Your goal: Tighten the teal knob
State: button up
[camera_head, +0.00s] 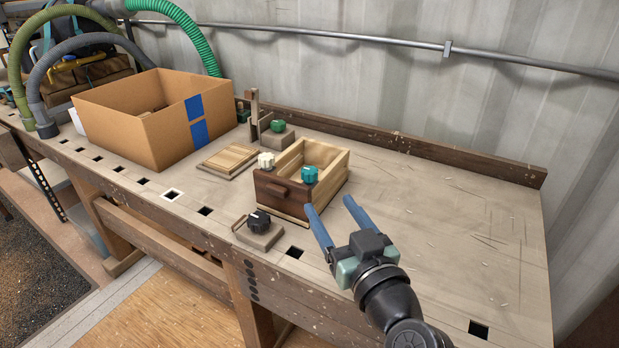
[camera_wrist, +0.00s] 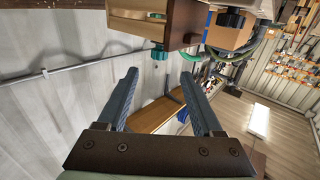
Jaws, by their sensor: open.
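The teal knob (camera_head: 309,174) sits at the right upper corner of the dark front of a small open wooden box (camera_head: 327,156). In the wrist view the teal knob (camera_wrist: 158,54) shows beyond my fingertips, between the two blue fingers. My gripper (camera_head: 328,204) is open and empty, a short way in front and to the right of the knob, apart from it. Its fingers also show in the wrist view (camera_wrist: 159,77). How tight the knob is cannot be told.
A white knob (camera_head: 266,160) is at the box's left corner. A black knob (camera_head: 259,220) on a block is in front, and a green knob (camera_head: 277,126) on a block behind. A cardboard box (camera_head: 155,118) stands left. The bench's right side (camera_head: 450,220) is clear.

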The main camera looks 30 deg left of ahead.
aim_at(312, 177)
jog(key=x, duration=1.1)
jog(key=shift+w+a+b, duration=0.2)
jog(key=shift+b, duration=0.2)
jog(key=shift+r, duration=0.1)
grip_shut()
